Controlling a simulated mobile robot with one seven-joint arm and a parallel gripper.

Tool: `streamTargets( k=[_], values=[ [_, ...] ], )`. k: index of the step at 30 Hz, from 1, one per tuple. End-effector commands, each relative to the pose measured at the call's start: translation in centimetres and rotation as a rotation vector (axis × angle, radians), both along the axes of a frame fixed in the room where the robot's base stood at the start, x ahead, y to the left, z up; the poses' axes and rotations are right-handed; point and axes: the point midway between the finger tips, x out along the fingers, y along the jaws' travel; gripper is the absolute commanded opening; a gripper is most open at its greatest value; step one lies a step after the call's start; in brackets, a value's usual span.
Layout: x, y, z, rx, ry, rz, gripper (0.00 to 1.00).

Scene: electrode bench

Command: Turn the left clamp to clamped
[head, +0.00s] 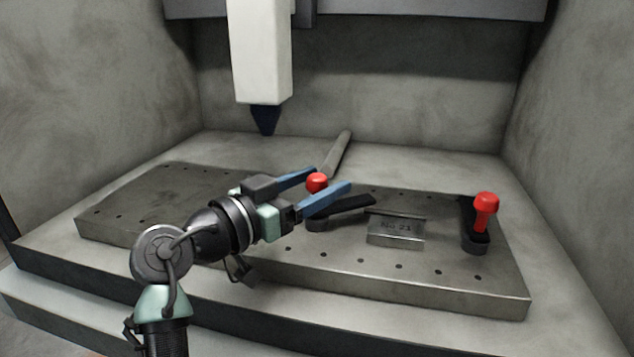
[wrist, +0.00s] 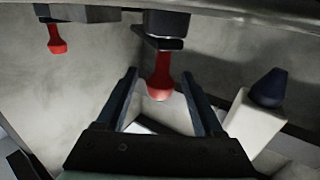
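The left clamp (head: 345,208) is black, with a bar that points right and back beside the metal block (head: 395,231); I cannot tell whether its tip is over the block. Its red knob (head: 317,182) stands between the blue fingers of my gripper (head: 330,178). In the wrist view the red knob (wrist: 160,78) lies between the two fingertips (wrist: 159,74), with a gap on each side. My gripper is open. The blue fingers hide part of the clamp. The right clamp (head: 474,238) has a red knob (head: 486,203); its bar points backward, clear of the block.
The clamps and block sit on a metal plate (head: 470,290) with rows of holes. A white spindle (head: 260,50) with a dark tip (head: 265,118) hangs behind my gripper. A grey rod (head: 338,153) lies behind the left clamp. The plate's left part is clear.

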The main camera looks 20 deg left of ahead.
Motion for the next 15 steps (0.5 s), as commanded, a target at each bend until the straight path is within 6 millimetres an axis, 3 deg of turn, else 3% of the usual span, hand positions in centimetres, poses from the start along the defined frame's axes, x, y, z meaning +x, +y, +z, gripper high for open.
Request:
streamTargets(
  k=[9,15],
  values=[
    [-0.4,0.2,0.1,-0.001,-0.002,0.002,0.69],
    [-3.3,1.4,0.0,0.000,-0.002,0.005,0.69]
  ],
)
